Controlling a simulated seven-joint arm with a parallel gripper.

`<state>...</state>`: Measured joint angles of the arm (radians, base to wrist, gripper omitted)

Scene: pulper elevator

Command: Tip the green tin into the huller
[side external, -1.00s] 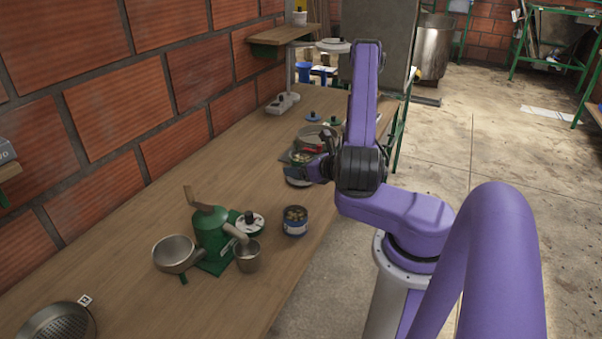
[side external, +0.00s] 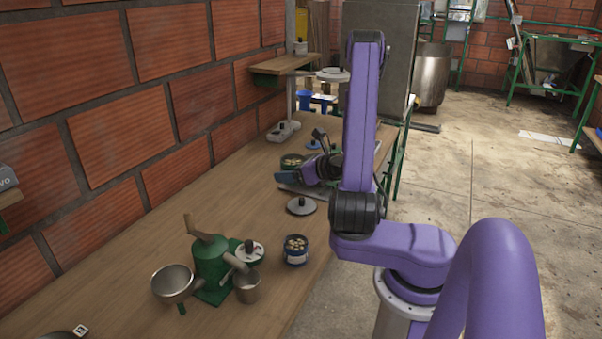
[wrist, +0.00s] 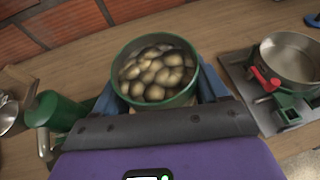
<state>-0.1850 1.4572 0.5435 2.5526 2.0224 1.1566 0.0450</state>
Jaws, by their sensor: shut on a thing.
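The green tin (wrist: 155,97) is full of pale beans and upright between the blue fingers of my gripper (wrist: 156,84) in the wrist view. My gripper is shut on it. In the side view the tin (side external: 292,161) is at the far part of the bench, beyond my gripper (side external: 292,173). I cannot tell how high it is above the bench. The green huller (side external: 211,258), with a wooden-handled crank, stands nearer the camera, well apart from the tin. In the wrist view a green body at the left (wrist: 55,111) looks like the huller.
A steel bowl (side external: 172,283) and a metal cup (side external: 247,287) sit by the huller. A blue tin of beans (side external: 295,251) and a grey lid (side external: 301,206) are on the bench. A shallow pan (wrist: 290,58) with a red lever stands to the right in the wrist view.

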